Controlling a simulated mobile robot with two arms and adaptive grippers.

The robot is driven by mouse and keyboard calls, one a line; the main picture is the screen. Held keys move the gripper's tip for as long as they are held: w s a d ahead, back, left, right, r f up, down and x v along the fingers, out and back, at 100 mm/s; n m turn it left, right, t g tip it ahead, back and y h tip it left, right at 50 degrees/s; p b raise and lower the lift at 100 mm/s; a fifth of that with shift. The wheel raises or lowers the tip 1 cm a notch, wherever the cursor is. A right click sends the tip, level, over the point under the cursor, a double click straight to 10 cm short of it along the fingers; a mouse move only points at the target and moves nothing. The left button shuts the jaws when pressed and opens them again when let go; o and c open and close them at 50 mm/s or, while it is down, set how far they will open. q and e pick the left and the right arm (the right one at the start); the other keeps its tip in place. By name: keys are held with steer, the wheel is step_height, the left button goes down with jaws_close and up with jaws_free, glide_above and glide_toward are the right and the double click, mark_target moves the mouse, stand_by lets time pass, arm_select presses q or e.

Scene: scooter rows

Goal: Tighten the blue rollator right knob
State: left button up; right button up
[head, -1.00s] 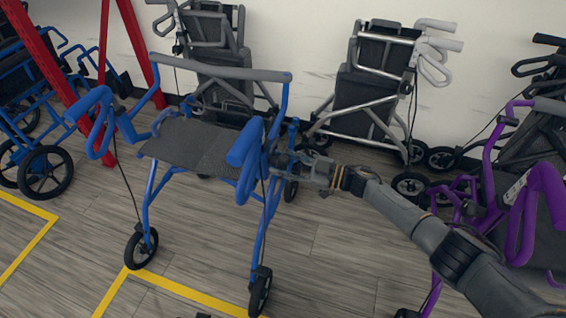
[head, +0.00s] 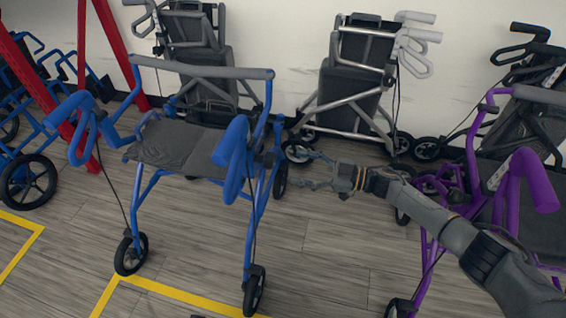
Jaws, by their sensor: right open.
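The blue rollator (head: 150,197) stands upright on the floor left of centre, with a dark grey seat (head: 178,145) and blue handles. A small dark part (head: 268,159) shows on its right upright, behind the right handle (head: 233,158). It is too small to tell whether this is the right knob or how tight it is. My right gripper (head: 300,170) is right of that upright, its fingers spread, empty and pointing at the frame with a gap between. My left gripper is out of the picture.
A purple rollator (head: 513,200) stands close by my right arm. Folded grey (head: 200,70) and silver (head: 355,85) rollators stand along the wall. Red posts (head: 120,55) and a blue wheelchair (head: 30,182) are at left.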

steer(key=v, duration=0.2)
steer(key=shift+s+d, duration=0.15)
steer(key=shift+d, duration=0.25)
